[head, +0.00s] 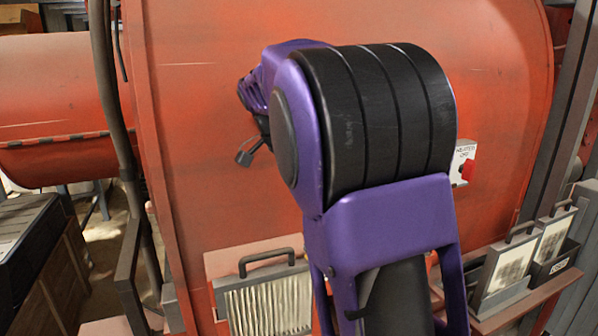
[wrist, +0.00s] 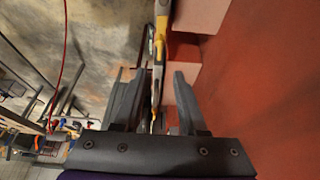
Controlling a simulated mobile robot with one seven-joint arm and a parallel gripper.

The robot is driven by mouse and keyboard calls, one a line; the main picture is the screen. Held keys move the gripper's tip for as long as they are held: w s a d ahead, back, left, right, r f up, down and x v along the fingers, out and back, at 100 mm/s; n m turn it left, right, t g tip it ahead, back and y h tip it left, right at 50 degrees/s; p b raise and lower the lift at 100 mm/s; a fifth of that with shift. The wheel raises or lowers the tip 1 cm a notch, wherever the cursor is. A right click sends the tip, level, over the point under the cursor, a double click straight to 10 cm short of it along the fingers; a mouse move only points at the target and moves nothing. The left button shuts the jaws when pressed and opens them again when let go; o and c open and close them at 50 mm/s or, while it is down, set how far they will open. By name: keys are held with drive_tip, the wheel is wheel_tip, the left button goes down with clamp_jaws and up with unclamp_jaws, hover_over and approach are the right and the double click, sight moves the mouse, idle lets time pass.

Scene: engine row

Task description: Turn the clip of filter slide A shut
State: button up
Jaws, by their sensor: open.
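In the head view a pleated filter slide (head: 268,304) with a dark handle (head: 267,261) is set low in the red casing. My purple and black arm covers its right side. Which slide is A cannot be read. In the wrist view my gripper (wrist: 152,88) is open, its two grey fingers apart. A narrow grey and yellow part (wrist: 159,45) runs lengthwise in line with the gap between the fingers. I cannot tell whether it is the clip or whether the fingers touch it. Pale pink plates (wrist: 187,98) lie beside and behind the right finger.
The red casing (head: 215,190) fills the middle, and a red surface (wrist: 265,90) fills the wrist view's right side. A labelled plate with a red switch (head: 466,170) is right of my arm. Framed filters (head: 505,267) stand on a ledge at right. A post (head: 108,90) stands at left.

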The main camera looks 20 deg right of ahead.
drive_tip(key=v, duration=0.4)
drive_tip(key=shift+a+r, duration=0.15)
drive_tip(key=shift+r, duration=0.25)
drive_tip(key=shift+s, duration=0.1)
